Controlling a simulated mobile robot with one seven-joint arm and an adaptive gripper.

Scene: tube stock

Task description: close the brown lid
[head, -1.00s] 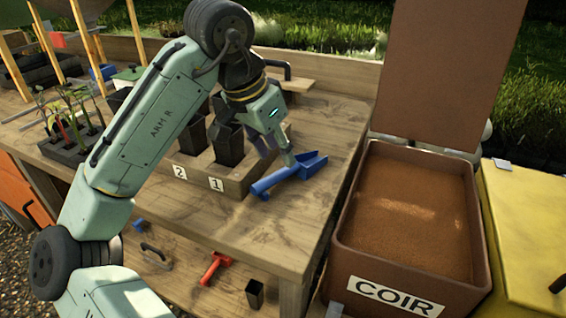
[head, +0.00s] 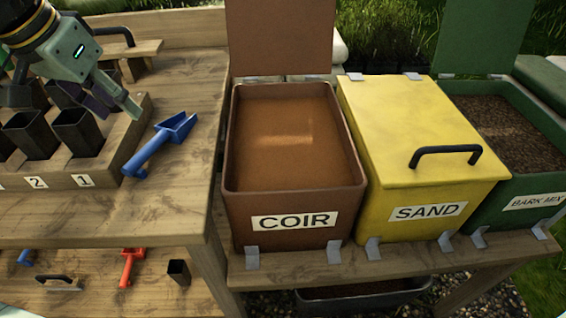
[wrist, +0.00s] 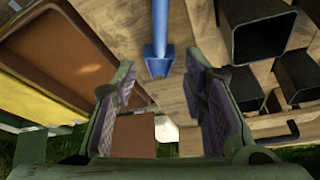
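The brown lid (head: 280,38) stands open and upright at the back of the brown COIR bin (head: 232,195), which is full of brown coir. In the wrist view the bin (wrist: 85,72) is at the left, and a brown panel that looks like the lid (wrist: 135,135) shows low between the fingers. My gripper (head: 118,108) is over the workbench, left of the bin and close to the blue scoop (head: 158,146). In the wrist view my gripper (wrist: 160,85) has its fingers wide apart with nothing between them. The scoop (wrist: 161,62) lies beyond the fingertips.
The yellow SAND bin (head: 400,120) is shut and stands right of the coir bin. The green BARK MIX bin (head: 530,110) is open at far right. A wooden block with black pots (head: 110,155) sits on the workbench (head: 170,205). The space above the coir is clear.

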